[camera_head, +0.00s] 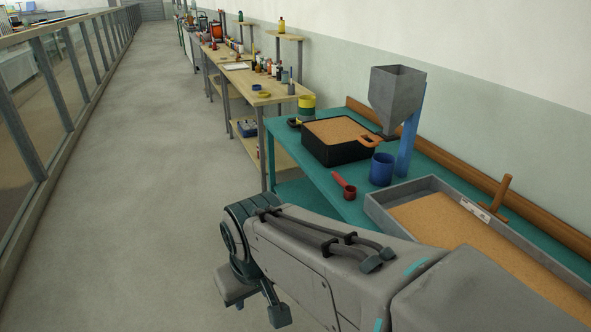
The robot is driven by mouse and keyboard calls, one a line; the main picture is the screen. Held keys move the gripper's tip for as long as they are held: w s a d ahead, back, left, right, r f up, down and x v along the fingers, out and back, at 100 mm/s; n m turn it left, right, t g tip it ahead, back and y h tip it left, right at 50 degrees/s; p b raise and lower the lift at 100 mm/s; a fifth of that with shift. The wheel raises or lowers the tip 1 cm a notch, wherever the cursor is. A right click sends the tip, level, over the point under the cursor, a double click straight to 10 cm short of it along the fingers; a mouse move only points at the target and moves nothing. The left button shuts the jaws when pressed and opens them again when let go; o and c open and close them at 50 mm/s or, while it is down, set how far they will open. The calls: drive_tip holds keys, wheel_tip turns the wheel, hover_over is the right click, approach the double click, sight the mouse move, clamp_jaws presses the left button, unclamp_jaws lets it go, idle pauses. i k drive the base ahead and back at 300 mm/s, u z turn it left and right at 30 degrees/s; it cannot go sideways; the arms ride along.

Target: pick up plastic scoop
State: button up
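A small red scoop (343,184) lies on the teal table (318,188), close to its left edge and left of a blue mug. I take it for the plastic scoop. My gripper (256,304) is at the lower middle of the picture, beside the table and to the lower left of the scoop. It is well apart from the scoop. Its two fingers are spread, with nothing seen between them. My forearm covers part of the table's near side.
The blue mug (381,169), a black sand-filled box (325,151) and a grey hopper (394,99) on a blue post stand near the scoop. A grey sand tray (381,213) fills the table's near right. Open floor (150,190) lies left, bounded by a railing (62,92).

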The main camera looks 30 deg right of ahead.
sight(343, 185)
drive_tip(key=i, duration=2.35)
drive_tip(key=z, duration=3.85)
drive_tip(key=i, duration=0.5)
drive_tip(key=u, duration=0.1)
